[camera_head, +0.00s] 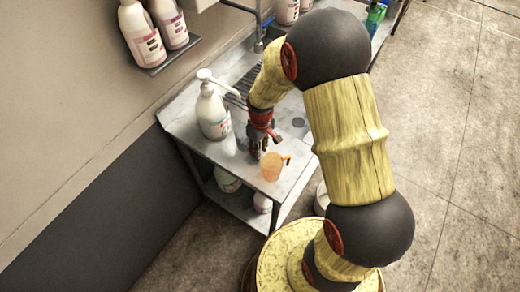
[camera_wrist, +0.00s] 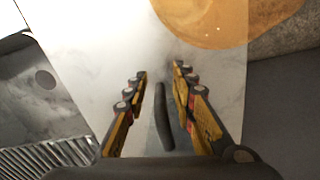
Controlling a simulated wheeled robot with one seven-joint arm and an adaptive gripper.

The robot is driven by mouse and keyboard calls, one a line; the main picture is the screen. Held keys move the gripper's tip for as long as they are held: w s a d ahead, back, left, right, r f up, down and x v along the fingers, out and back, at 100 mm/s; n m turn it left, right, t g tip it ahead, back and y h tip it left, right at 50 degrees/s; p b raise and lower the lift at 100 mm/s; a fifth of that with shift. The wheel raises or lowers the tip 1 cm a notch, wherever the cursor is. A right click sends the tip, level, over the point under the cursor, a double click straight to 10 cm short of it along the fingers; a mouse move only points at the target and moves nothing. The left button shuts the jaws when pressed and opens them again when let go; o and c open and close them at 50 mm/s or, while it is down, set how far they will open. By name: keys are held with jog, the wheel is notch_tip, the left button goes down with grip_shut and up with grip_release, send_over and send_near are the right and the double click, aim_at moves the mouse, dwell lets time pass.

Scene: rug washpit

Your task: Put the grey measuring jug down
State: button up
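The jug's body is not clearly seen; the gripper hides this spot in the head view.
The bench top (camera_head: 215,152) has bare metal left of the gripper. A white pump bottle (camera_head: 212,112) stands behind, near the wall. The sink (camera_wrist: 40,85) lies beyond the gripper. Bottles (camera_head: 228,180) stand on the lower shelf; others (camera_head: 142,35) sit on a wall shelf.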

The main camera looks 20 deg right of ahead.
jog(key=shift+r, duration=0.1)
notch_tip(320, 180, up, 12)
jog(key=shift+r+p, duration=0.1)
jog(key=shift+p, duration=0.7)
jog(key=s+a+r+m+t, duration=0.1)
jog(key=s+r+m+t, duration=0.1)
jog(key=s+r, duration=0.7)
jog(key=s+a+r+m+t, duration=0.1)
jog(key=s+r+m+t, duration=0.1)
jog(key=s+r, duration=0.8)
notch_tip(320, 180, up, 4)
jog(key=shift+a+r+t, duration=0.1)
jog(key=shift+a+t, duration=0.1)
jog(key=shift+t, duration=0.6)
jog(key=shift+w, duration=0.1)
notch_tip(320, 180, down, 8)
jog(key=b, duration=0.7)
jog(key=shift+r+b, duration=0.15)
jog(key=shift+b, duration=0.2)
